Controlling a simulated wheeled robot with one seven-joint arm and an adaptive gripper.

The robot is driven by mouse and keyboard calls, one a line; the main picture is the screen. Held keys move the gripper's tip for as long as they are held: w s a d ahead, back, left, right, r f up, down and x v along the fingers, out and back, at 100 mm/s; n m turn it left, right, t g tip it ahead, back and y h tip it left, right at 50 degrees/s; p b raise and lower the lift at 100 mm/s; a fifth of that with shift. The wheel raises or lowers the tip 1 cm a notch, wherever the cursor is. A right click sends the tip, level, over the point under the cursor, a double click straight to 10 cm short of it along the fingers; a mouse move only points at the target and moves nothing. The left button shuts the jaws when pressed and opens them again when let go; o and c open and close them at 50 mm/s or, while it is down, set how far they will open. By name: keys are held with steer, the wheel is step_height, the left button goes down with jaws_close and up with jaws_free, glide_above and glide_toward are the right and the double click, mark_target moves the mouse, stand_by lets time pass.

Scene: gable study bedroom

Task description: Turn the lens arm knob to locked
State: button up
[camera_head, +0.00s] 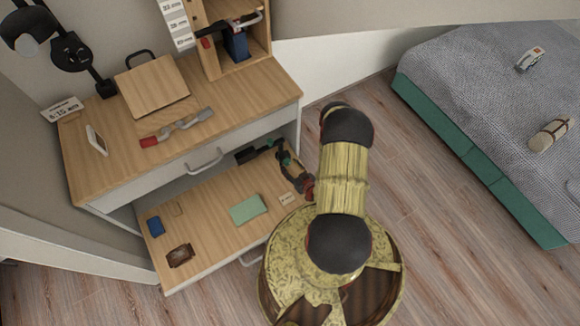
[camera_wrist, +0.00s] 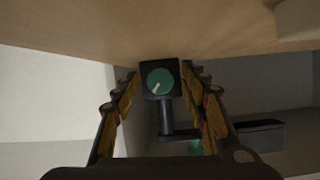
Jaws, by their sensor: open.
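The knob (camera_wrist: 160,80) is a green disc with a pale pointer line, on a black square housing with a black post, in the wrist view. The pointer slants to the lower left. My gripper (camera_wrist: 162,88) is open, with one finger on each side of the housing; I cannot tell whether either touches it. In the head view my gripper (camera_head: 292,168) reaches into the open drawer at its back right. A black fixture (camera_head: 246,155) with green parts shows there, partly covered by my gripper. Any locked marking is not readable.
The open drawer (camera_head: 215,236) holds a green box (camera_head: 248,208), a blue item (camera_head: 155,226) and a brown item (camera_head: 180,255). The desk top (camera_head: 100,175) lies over the drawer's back. A bed (camera_head: 470,90) stands right; floor between is clear.

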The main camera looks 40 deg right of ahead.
steer(key=shift+c, duration=0.9)
steer(key=c, duration=1)
steer(key=shift+o, duration=0.2)
steer(key=shift+d+m+y+b, duration=0.15)
steer(key=shift+m+y+b, duration=0.4)
steer(key=shift+m, duration=0.35)
steer(key=shift+m+t+y+b, duration=0.4)
steer(key=shift+m+y+b, duration=0.1)
steer(key=shift+m, duration=0.2)
steer(key=o, duration=1.1)
steer(key=shift+o, duration=0.2)
steer(key=shift+s, duration=0.15)
steer(key=v, duration=1.1)
steer(key=shift+s+r, duration=0.15)
steer(key=shift+s, duration=0.2)
